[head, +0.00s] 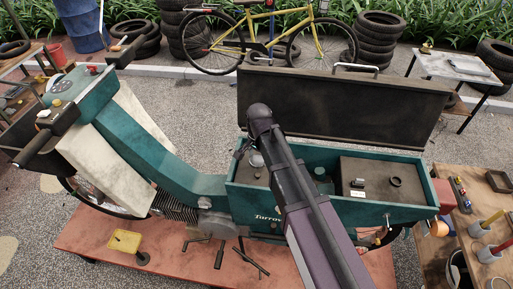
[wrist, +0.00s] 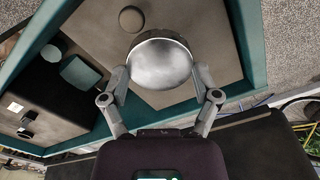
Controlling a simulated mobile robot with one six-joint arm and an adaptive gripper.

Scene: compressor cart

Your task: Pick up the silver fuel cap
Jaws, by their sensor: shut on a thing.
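The silver fuel cap (wrist: 160,62), a shiny domed disc, is between the two fingers of my gripper (wrist: 161,78) in the wrist view. The fingers are shut on its sides. In the head view the cap (head: 256,160) shows as a small pale disc beside the end of my arm, over the left part of the teal compartment. My gripper (head: 244,149) is mostly hidden there by my own arm. I cannot tell whether the cap is clear of the surface below it.
The teal compartment (head: 352,213) has its dark lid (head: 340,100) raised behind it. A dark round spot (wrist: 131,18) lies past the cap. A brown box (head: 383,178) and a teal container (head: 323,182) stand right of my arm. Handlebars are at far left.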

